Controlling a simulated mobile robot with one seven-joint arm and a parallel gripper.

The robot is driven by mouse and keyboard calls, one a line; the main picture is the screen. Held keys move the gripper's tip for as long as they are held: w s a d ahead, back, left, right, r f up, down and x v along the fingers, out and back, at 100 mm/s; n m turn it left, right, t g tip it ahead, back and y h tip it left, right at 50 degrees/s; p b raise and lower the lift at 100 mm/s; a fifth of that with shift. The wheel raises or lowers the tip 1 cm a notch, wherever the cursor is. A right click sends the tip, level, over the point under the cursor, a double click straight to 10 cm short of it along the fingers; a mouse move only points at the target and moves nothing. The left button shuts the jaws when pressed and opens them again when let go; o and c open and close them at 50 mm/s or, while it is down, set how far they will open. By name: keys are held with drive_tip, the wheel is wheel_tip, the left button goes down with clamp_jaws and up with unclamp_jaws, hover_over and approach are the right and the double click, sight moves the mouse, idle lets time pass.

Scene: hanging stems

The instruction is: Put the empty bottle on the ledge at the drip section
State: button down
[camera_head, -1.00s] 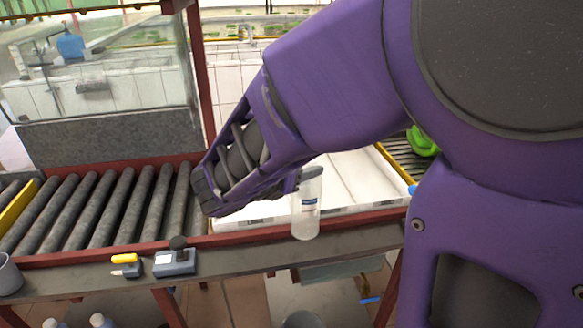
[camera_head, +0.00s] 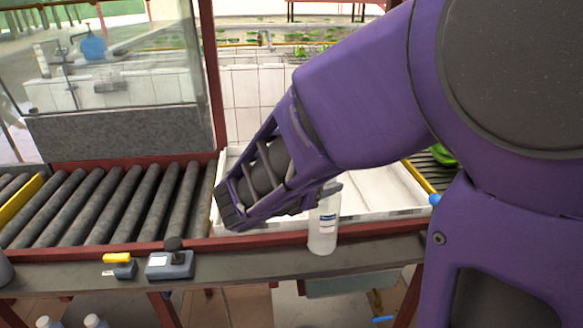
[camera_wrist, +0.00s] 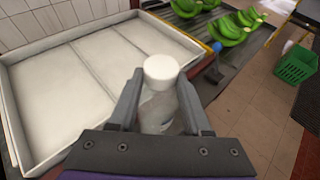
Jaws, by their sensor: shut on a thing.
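The bottle (camera_head: 323,225) is clear and see-through, with a label and a white cap (camera_wrist: 162,68). It looks empty and stands upright at the front ledge (camera_head: 352,246), before the white tray. In the head view I cannot tell whether its base touches the ledge. My gripper (camera_wrist: 160,104) is shut around the bottle below its cap; its fingers are on both sides in the wrist view. In the head view my arm hides most of the gripper.
The white tray (camera_head: 383,206) lies behind the bottle, with rollers (camera_head: 125,205) to the left. A grey device (camera_head: 170,264) and a yellow-topped tool (camera_head: 119,264) sit on the ledge at left. Green bananas (camera_wrist: 192,32) lie beyond the tray. A green basket (camera_wrist: 295,64) stands on the floor.

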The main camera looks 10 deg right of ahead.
drive_tip(key=shift+f+b, duration=1.4)
drive_tip(key=shift+f, duration=0.5)
drive_tip(key=shift+f, duration=0.2)
drive_tip(key=shift+c, duration=1.7)
unclamp_jaws()
drive_tip(key=shift+r, duration=0.1)
drive_tip(key=p+v, duration=0.4)
drive_tip(key=v, duration=0.8)
drive_tip(key=shift+r, duration=0.2)
